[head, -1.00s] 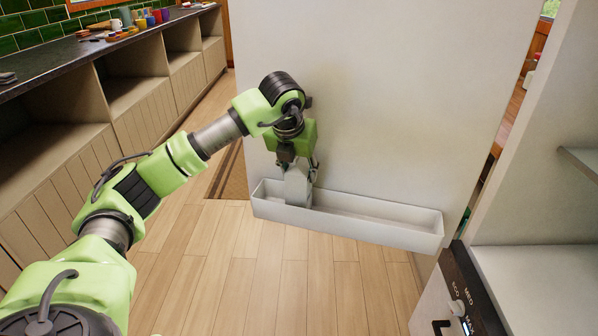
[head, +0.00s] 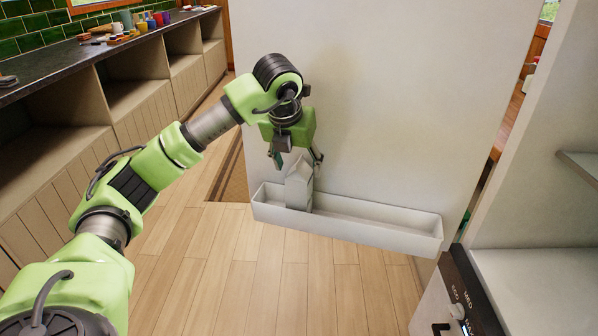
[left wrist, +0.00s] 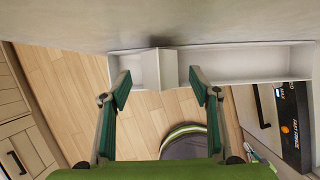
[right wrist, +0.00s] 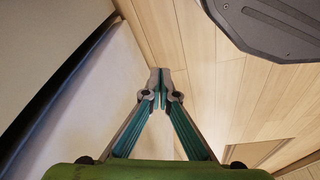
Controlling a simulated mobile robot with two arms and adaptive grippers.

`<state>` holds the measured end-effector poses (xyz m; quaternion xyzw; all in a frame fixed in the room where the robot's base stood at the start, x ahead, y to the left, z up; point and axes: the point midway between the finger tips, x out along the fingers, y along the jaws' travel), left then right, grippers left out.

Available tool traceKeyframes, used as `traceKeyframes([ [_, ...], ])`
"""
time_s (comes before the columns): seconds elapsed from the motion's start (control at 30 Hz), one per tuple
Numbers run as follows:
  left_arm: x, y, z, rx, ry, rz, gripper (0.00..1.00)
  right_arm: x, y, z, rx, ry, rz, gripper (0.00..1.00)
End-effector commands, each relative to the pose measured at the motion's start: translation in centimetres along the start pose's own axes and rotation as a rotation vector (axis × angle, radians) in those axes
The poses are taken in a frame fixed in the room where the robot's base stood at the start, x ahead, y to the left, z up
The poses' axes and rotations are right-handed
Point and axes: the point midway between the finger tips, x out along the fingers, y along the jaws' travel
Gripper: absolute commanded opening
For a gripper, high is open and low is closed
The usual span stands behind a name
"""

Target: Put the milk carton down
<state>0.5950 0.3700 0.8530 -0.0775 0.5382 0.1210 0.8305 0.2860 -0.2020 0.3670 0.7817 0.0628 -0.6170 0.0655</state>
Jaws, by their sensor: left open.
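The white milk carton (head: 299,190) stands at the left end of the white door bin (head: 380,228), with its gabled top above the rim. It also shows between the fingers in the left wrist view (left wrist: 158,69). My left gripper (head: 297,158) is open just above the carton, its fingers apart on either side of the top. In the left wrist view both fingers (left wrist: 160,88) are clear of the carton. My right gripper (right wrist: 160,76) shows only in its own wrist view, with its fingertips together and nothing visible between them. The carton's base is hidden by the bin's front wall.
The open white fridge door (head: 400,100) rises behind the bin. The fridge interior shelf (head: 540,285) is at the right. A dark counter (head: 60,64) with cups runs along the left. The wooden floor (head: 230,270) in front is clear.

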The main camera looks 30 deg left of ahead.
Motion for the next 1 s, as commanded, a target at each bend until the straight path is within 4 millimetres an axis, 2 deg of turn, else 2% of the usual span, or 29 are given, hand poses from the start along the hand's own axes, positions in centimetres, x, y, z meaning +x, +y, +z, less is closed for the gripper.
traceKeyframes([
  [0.03, -1.5, 0.0, 0.2, 0.002, -0.006, -0.001, 0.56, 0.3, 0.0, 0.2, 0.0, -0.004, -0.001, 0.0],
  [0.1, -3.0, 0.0, 0.2, 0.002, -0.004, -0.001, 0.56, 0.8, -0.1, 0.5, -0.001, -0.007, -0.001, 0.0],
  [0.3, -6.1, 0.0, 0.1, 0.0, -0.002, 0.0, 0.56, 2.1, -0.2, 1.2, -0.002, -0.013, -0.002, 0.0],
  [0.5, -7.2, 0.0, 0.0, 0.001, 0.0, 0.001, 0.56, 2.6, -0.2, 1.6, -0.003, -0.016, -0.003, 0.0],
  [0.8, -7.2, -0.1, -0.1, 0.003, 0.001, -0.002, 0.56, 2.6, -0.2, 1.6, -0.003, -0.014, -0.003, 0.0],
  [0.87, -6.9, -0.8, -0.2, 0.016, 0.002, -0.023, 0.56, 2.6, -0.2, 1.6, -0.003, -0.014, -0.003, 0.0],
  [0.93, -6.1, -2.9, -0.8, 0.051, 0.007, -0.082, 0.56, 2.6, -0.2, 1.6, -0.003, -0.014, -0.003, 0.0],
  [0.97, -5.7, -4.3, -1.2, 0.074, 0.011, -0.124, 0.56, 2.6, -0.2, 1.6, -0.003, -0.014, -0.003, 0.0],
  [1.0, -5.1, -6.6, -1.9, 0.11, 0.017, -0.194, 0.56, 2.6, -0.2, 1.6, -0.003, -0.015, -0.003, 0.0],
])
